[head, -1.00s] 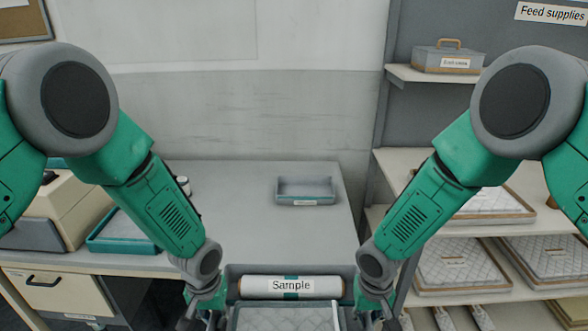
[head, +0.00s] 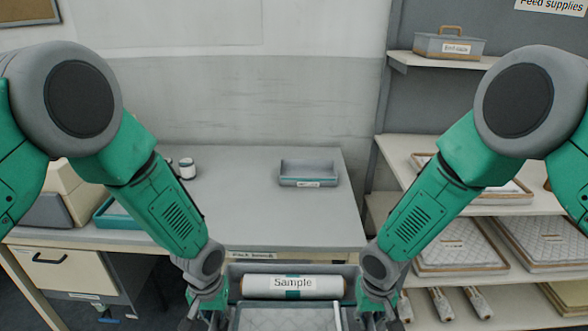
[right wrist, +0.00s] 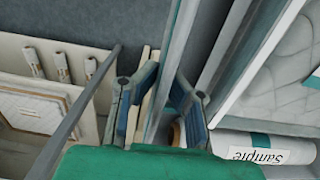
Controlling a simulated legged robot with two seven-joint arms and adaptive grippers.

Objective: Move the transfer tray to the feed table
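The transfer tray (head: 337,317) is a grey tray at the bottom middle of the head view, cut off by the frame. It holds a white roll labelled "Sample" (head: 262,286) with a teal band and a pale quilted pad (head: 285,318). My left gripper (head: 206,312) is at the tray's left side; its fingertips are hard to see. My right gripper (head: 378,312) is at the right side. In the right wrist view its fingers (right wrist: 160,108) stand on both sides of the tray's side rail. No table clearly labelled as the feed table shows.
A grey-topped desk (head: 245,205) stands ahead, with a small bin (head: 308,174), white jars (head: 187,168) and a teal tray (head: 115,214). Right, a "Feed supplies" shelf unit (head: 398,62) holds a box (head: 449,47) and quilted pads (head: 460,245).

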